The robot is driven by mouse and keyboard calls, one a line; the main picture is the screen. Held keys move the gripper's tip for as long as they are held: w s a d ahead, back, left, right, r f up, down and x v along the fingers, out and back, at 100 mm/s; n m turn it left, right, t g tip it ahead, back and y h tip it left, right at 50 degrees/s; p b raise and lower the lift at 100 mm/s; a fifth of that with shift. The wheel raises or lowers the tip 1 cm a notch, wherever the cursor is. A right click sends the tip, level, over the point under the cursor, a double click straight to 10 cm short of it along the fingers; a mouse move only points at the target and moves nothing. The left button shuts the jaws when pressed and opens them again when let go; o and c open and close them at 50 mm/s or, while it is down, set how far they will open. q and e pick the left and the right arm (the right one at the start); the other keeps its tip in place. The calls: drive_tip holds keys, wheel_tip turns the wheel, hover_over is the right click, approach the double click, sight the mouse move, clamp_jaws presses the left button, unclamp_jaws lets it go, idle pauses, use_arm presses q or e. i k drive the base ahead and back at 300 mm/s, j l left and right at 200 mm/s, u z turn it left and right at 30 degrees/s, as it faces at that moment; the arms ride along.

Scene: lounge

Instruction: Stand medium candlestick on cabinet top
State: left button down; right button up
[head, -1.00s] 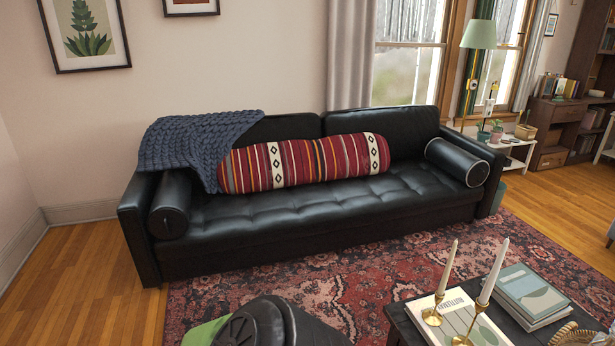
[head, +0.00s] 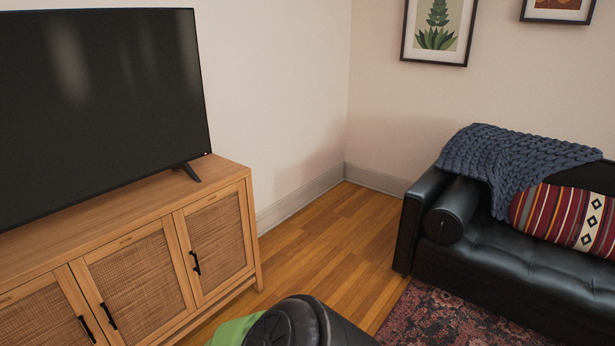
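The wooden cabinet (head: 150,262) with woven door panels and black handles stands at the left of the head view. Its top (head: 218,172) is bare at the right end, and a large black TV (head: 100,105) stands on it. No candlestick is in view now. Neither gripper shows; only a dark and green part of my own body is at the bottom centre.
A black leather sofa (head: 490,276) with a blue knitted throw (head: 505,158) and a striped bolster (head: 562,214) is at the right. A patterned rug (head: 440,318) lies before it. Wooden floor (head: 330,240) is clear between cabinet and sofa.

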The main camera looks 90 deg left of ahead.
sight(108, 223)
drive_tip(key=k+u, duration=0.1)
drive_tip(key=u, duration=0.3)
drive_tip(key=k+j+u, duration=0.1)
drive_tip(key=u, duration=0.35)
drive_tip(key=k+j+u, duration=0.1)
drive_tip(key=u, duration=0.3)
drive_tip(key=k+j+u, duration=0.1)
drive_tip(key=u, duration=0.35)
